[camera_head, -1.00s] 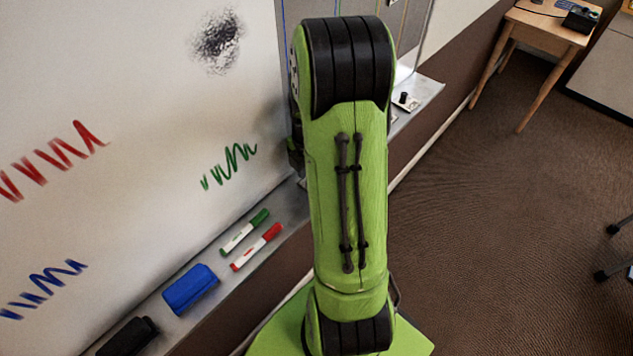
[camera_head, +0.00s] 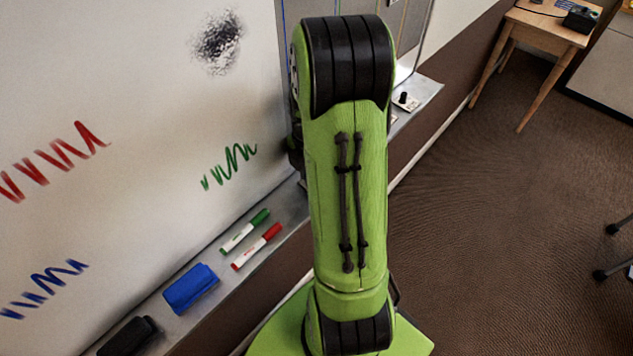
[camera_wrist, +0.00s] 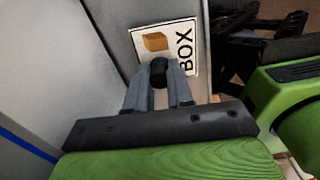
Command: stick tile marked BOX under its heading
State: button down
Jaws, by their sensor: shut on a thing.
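The tile marked BOX (camera_wrist: 177,40) is white, with a brown box drawing and a black knob. It shows turned sideways in the wrist view. My gripper (camera_wrist: 159,70) is shut on this knob, with one grey finger on each side. The tile is close to a pale grey board surface (camera_wrist: 110,25); I cannot tell whether it touches it. In the head view my arm hides the gripper and this tile. No heading is readable in either view.
A whiteboard (camera_head: 140,110) with coloured scribbles fills the left. Its ledge (camera_head: 290,205) holds a green marker (camera_head: 245,232), a red marker (camera_head: 257,247), a blue eraser (camera_head: 190,289) and a black object (camera_head: 128,337). Another black-knobbed piece (camera_head: 405,101) lies beyond my arm.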

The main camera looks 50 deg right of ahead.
jog(key=shift+r+p, duration=2.3)
jog(key=shift+r, duration=0.7)
